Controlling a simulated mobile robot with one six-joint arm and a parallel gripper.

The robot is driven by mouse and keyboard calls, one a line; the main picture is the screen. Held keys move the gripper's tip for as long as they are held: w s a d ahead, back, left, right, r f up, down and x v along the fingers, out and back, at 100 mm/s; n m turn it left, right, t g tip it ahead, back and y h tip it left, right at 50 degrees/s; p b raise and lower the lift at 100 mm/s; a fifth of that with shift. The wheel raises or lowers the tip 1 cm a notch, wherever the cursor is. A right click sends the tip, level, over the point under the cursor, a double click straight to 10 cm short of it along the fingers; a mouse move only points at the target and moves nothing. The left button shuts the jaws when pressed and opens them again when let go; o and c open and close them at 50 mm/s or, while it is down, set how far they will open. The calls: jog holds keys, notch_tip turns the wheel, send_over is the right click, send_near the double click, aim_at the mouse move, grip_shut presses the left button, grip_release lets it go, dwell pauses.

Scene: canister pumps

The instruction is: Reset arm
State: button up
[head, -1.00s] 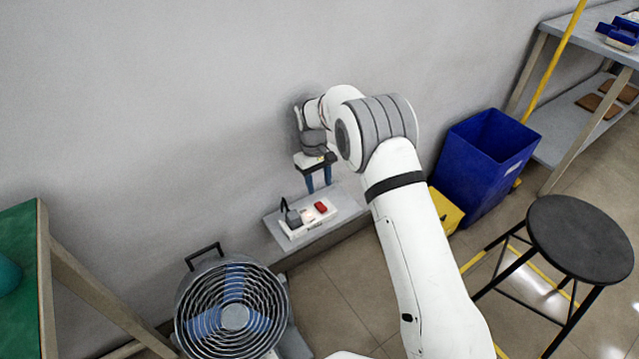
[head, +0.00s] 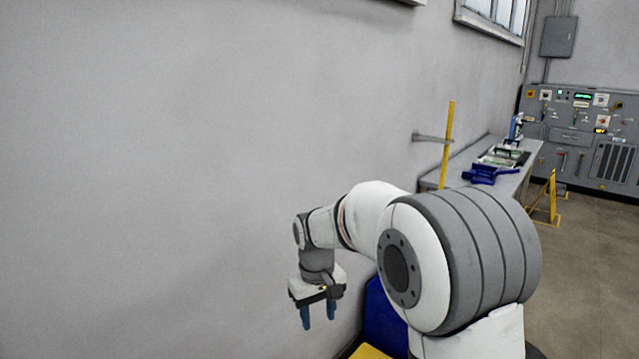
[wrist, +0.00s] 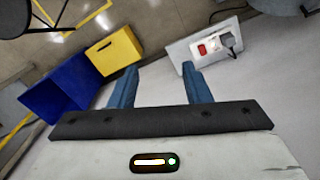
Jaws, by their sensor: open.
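My gripper (head: 319,316) hangs fingers-down on my white and grey arm near the grey wall in the head view. Its two blue fingers are apart with nothing between them. In the wrist view the open fingers of my gripper (wrist: 157,85) point towards the scene below, over a grey surface. A white panel (wrist: 178,52) with a red switch (wrist: 202,49) and a grey plug (wrist: 227,39) lies beyond the right finger, apart from it.
A blue bin (wrist: 58,98) and a yellow box (wrist: 114,52) stand left in the wrist view. In the head view, the blue bin (head: 384,315) is partly behind my arm. A bench (head: 525,160) with a blue tool (head: 490,174) runs along the wall; control cabinets (head: 585,140) stand behind.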

jog(key=s+d+r+m+t+p, duration=0.1)
jog(key=s+d+r+m+p, duration=0.1)
jog(key=s+d+r+p, duration=0.4)
jog(key=s+d+r+m+t+p, duration=0.1)
jog(key=s+d+r+m+p, duration=0.2)
jog(key=s, duration=1.4)
jog(key=d+r+p, duration=0.3)
jog(key=d+r, duration=0.3)
jog(key=r, duration=0.2)
jog(key=shift+d+r, duration=0.2)
jog(key=shift+r, duration=0.2)
jog(key=shift+c, duration=0.4)
jog(key=shift+c, duration=0.4)
jog(key=shift+a, duration=0.1)
